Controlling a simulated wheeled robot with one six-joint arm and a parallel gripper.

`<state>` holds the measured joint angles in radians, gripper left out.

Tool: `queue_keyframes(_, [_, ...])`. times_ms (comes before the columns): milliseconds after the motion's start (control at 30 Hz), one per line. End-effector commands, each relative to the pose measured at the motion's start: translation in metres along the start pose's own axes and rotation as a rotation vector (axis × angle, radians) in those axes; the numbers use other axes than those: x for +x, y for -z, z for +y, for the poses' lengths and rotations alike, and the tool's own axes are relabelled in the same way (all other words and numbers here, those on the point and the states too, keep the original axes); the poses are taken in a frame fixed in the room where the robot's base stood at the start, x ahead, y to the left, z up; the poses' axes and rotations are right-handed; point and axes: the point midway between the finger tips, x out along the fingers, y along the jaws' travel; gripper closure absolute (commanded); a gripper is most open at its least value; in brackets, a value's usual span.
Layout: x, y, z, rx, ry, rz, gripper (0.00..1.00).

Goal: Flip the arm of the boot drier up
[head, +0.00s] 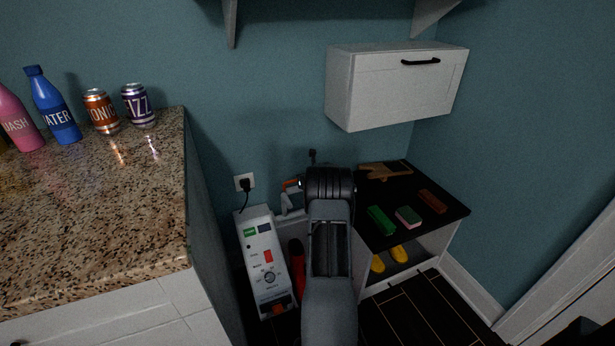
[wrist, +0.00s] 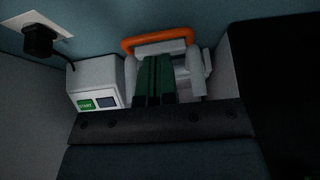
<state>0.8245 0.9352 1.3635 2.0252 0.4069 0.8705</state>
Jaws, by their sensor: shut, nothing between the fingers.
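The boot drier (head: 262,262) is a white unit against the wall, with a green start label, a red switch and a dial on its panel. It also shows in the wrist view (wrist: 96,82). Its pale grey arm (head: 291,203), with an orange handle (wrist: 160,37), is beside the panel, partly hidden by my own arm in the head view. In the wrist view my gripper (wrist: 158,60) shows as two dark green fingers, shut and empty. They point at the drier's arm, in front of and below the orange handle. I cannot tell whether they touch it. My arm hides the gripper in the head view.
A granite counter (head: 90,200) with bottles and cans stands left. A black-topped bench (head: 385,190) with brushes stands right, with yellow boots (head: 398,253) below. A white wall cabinet (head: 385,90) hangs above. A plug (head: 245,184) sits in the wall. Something red (head: 297,265) is beside the drier.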

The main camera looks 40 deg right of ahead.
Motion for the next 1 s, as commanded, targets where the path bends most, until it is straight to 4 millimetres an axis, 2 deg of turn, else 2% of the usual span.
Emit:
queue_keyframes(33, [-0.01, -0.008, 0.001, -0.001, -0.001, -0.001, 1.0])
queue_keyframes(200, [-0.03, -0.018, 0.002, -0.001, -0.004, 0.0, 1.0])
queue_keyframes(400, [-0.043, -0.023, 0.002, -0.001, -0.004, 0.002, 1.0])
queue_keyframes(1000, [-0.046, -0.024, 0.002, -0.001, -0.003, 0.002, 1.0])
